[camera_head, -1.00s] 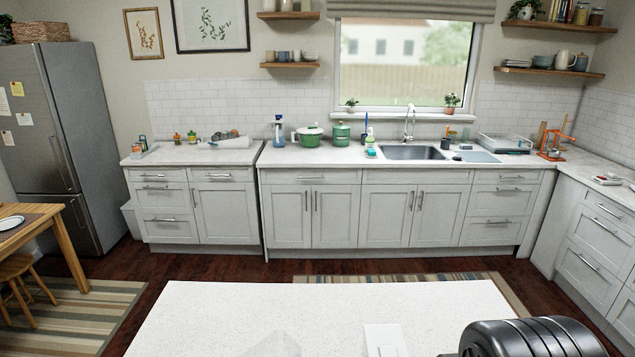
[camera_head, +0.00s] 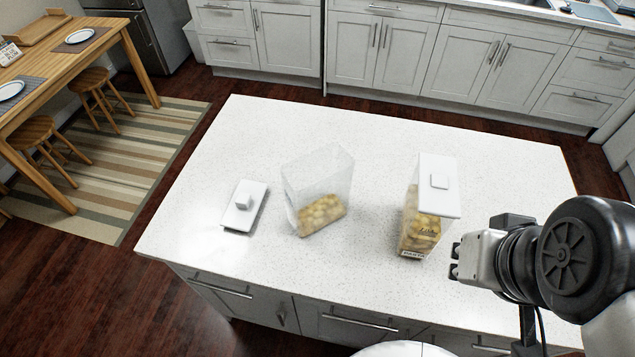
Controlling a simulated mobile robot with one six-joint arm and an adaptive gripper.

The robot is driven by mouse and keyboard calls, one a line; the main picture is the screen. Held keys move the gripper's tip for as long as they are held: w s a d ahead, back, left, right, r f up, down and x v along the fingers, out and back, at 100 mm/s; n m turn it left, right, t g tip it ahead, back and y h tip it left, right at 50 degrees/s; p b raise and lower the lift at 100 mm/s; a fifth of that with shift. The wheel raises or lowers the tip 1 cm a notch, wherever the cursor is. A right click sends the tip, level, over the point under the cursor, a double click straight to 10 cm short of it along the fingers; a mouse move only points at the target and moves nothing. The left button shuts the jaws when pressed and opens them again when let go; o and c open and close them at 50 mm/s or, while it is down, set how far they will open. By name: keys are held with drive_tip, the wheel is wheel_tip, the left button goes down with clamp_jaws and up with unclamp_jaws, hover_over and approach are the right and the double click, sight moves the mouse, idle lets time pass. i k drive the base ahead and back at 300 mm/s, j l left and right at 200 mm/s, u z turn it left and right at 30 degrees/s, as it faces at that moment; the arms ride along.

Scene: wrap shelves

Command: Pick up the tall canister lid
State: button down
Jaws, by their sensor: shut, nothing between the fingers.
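A clear canister (camera_head: 318,180) with an open top stands mid-island, yellowish food in its bottom. A loose white rectangular lid with a raised knob (camera_head: 244,200) lies flat on the counter to its left. A second clear canister (camera_head: 424,222), labelled and holding yellowish food, stands at the right with a white lid (camera_head: 439,185) on top, a square knob at its middle. I cannot tell for certain which canister is the tall one. My gripper (camera_head: 455,262) is shut and empty, just right of the lidded canister's lower part in the picture, apart from both lids.
The white island counter (camera_head: 375,145) is clear around and behind the canisters. Its front edge runs below them, above drawers. A wooden table (camera_head: 75,60) with stools stands at the left. Cabinets (camera_head: 380,45) line the back, across a dark wooden floor.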

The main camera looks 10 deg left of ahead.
sight(234, 217)
drive_tip(key=u, duration=1.5)
